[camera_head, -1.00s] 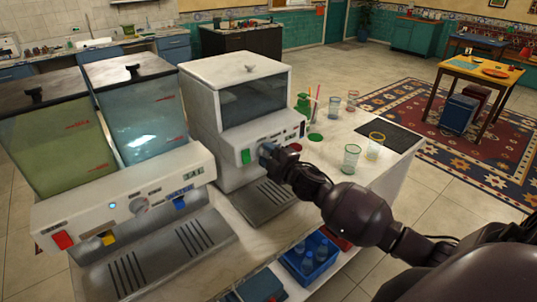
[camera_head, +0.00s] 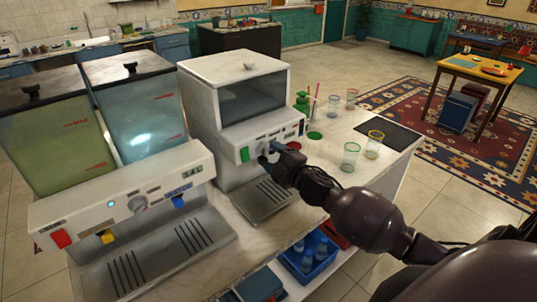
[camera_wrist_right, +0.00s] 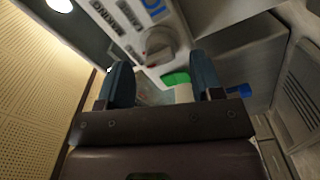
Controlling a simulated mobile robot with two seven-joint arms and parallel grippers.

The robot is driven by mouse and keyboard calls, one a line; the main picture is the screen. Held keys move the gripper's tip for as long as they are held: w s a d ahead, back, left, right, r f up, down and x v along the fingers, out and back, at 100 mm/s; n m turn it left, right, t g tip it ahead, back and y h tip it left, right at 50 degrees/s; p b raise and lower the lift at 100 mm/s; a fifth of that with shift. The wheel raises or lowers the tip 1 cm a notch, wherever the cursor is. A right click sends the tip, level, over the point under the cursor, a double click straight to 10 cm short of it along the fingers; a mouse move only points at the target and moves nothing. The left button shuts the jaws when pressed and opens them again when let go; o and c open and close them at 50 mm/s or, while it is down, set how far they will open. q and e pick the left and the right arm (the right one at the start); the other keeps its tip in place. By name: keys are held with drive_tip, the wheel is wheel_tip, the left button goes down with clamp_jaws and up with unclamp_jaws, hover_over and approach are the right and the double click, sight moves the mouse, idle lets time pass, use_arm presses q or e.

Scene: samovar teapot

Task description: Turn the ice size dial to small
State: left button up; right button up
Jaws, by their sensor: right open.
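The ice machine (camera_head: 207,110) is a white box with a dark window and a front panel, in the middle of the head view. The dial is just beyond the fingertips. In the head view the right gripper (camera_head: 272,152) is close in front of the panel and hides part of it. My left gripper is not in view.
A two-tank drink dispenser (camera_head: 130,200) stands to the left. The drip tray (camera_head: 262,200) lies below the gripper. Glasses (camera_head: 350,157) and a dark mat (camera_head: 388,138) are on the counter to the right. A green button (camera_head: 244,155) is on the machine's panel.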

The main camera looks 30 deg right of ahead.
drive_tip(key=s, duration=0.8)
drive_tip(key=shift+d+b, duration=0.3)
drive_tip(key=shift+b, duration=0.1)
drive_tip(key=s+a+f+m+g, duration=0.2)
drive_tip(key=s+a+f+m, duration=0.1)
drive_tip(key=s+f, duration=0.3)
drive_tip(key=s+a+f+m+g+h, duration=0.1)
drive_tip(key=s+a+f+m, duration=0.3)
drive_tip(key=f, duration=0.5)
drive_tip(key=s+a+f+m+g, duration=0.3)
drive_tip(key=s+a+f+m, duration=0.1)
drive_tip(key=s+f+m, duration=0.3)
drive_tip(key=shift+s+a+f+h, duration=0.2)
drive_tip(key=shift+s+h, duration=0.2)
drive_tip(key=shift+s, duration=0.6)
